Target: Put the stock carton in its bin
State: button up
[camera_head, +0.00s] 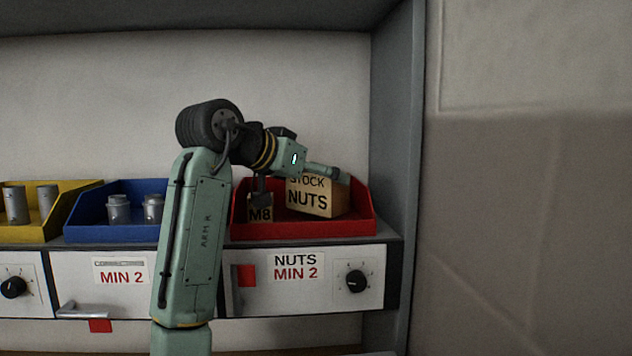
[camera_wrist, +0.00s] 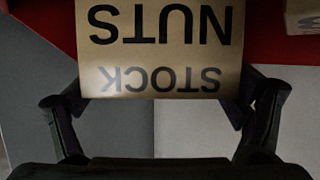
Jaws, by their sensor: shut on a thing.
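The stock carton (camera_head: 309,200), tan and marked STOCK NUTS, is at the red bin (camera_head: 305,230) on the shelf and looks slightly tilted. In the wrist view the carton (camera_wrist: 160,45) fills the space between the fingers, its lettering upside down. My gripper (camera_head: 296,184) is shut on the carton, with a finger at either side. The bin's red wall (camera_wrist: 280,45) shows behind the carton in the wrist view. The bin's front wall hides the carton's underside in the head view, so I cannot tell whether it touches the bin floor.
A smaller carton marked M8 (camera_head: 260,212) stands in the red bin to the left. A blue bin (camera_head: 115,233) and a yellow bin (camera_head: 25,234) hold grey metal parts. A grey shelf post (camera_head: 398,130) rises close on the right. A NUTS MIN 2 label (camera_head: 296,267) is below.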

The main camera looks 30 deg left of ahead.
jog(key=shift+f, duration=0.55)
jog(key=o, duration=1.4)
jog(key=shift+f, duration=0.15)
jog(key=b+v, duration=0.2)
jog(key=v, duration=1)
jog(key=shift+b, duration=0.4)
